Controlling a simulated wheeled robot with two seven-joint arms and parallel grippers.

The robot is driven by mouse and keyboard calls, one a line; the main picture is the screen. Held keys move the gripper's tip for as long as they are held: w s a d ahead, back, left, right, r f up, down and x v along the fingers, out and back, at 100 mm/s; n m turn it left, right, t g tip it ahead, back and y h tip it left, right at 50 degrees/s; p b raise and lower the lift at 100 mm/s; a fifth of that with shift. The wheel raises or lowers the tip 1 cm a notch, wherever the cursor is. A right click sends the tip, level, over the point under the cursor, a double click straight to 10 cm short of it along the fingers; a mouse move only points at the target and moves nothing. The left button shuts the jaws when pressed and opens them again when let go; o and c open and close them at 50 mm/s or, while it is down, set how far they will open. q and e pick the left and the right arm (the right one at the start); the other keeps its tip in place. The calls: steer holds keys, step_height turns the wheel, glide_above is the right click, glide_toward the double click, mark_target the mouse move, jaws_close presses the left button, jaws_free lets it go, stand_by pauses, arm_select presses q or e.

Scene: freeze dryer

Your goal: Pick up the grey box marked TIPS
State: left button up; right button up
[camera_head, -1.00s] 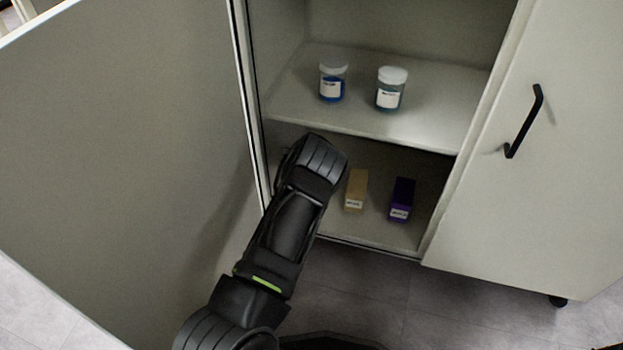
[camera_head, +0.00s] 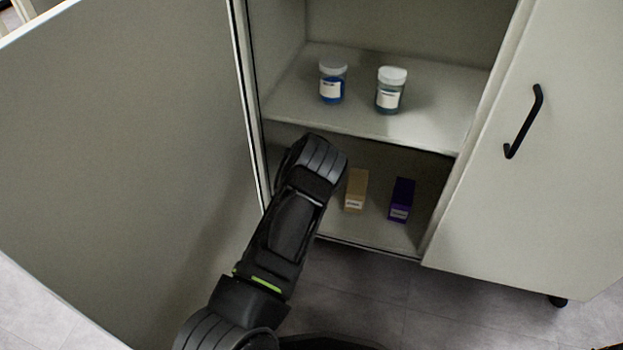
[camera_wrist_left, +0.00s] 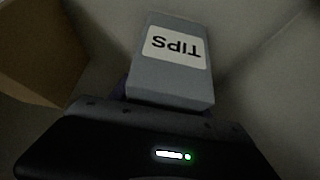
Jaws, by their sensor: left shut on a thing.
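The grey box (camera_wrist_left: 171,84) carries a white label reading TIPS, upside down in the left wrist view. My left gripper (camera_wrist_left: 168,106) is shut on the box, whose near end meets the gripper; the fingers themselves are mostly hidden. In the head view my left arm reaches into the lower compartment of the cabinet, and the arm hides the gripper and the grey box. My right gripper is not in view.
A tan box (camera_head: 356,189) and a purple box (camera_head: 401,200) stand right of my arm on the lower shelf. A blue jar (camera_head: 332,84) and a second jar (camera_head: 390,92) stand on the shelf above (camera_head: 290,105).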

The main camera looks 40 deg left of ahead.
arm_select(q)
steer(key=shift+r, duration=0.1)
step_height(320, 180, up, 3)
steer(key=shift+r+p, duration=0.2)
steer(key=shift+p, duration=0.9)
steer(key=shift+s, duration=0.25)
steer(key=s+b, duration=0.1)
steer(key=s+d+b, duration=0.1)
steer(key=s, duration=0.2)
steer(key=shift+d+f+b, duration=0.25)
steer(key=shift+f+b, duration=0.05)
steer(key=shift+b, duration=0.1)
steer(key=s, duration=0.1)
steer(key=s+d, duration=0.1)
steer(key=p, duration=0.1)
steer(key=shift+s+d+r, duration=0.15)
steer(key=shift+s+r, duration=0.1)
steer(key=shift+s, duration=0.15)
steer(key=s+d, duration=0.3)
steer(key=s, duration=0.6)
steer(key=shift+s+p, duration=0.3)
steer(key=shift+s, duration=0.05)
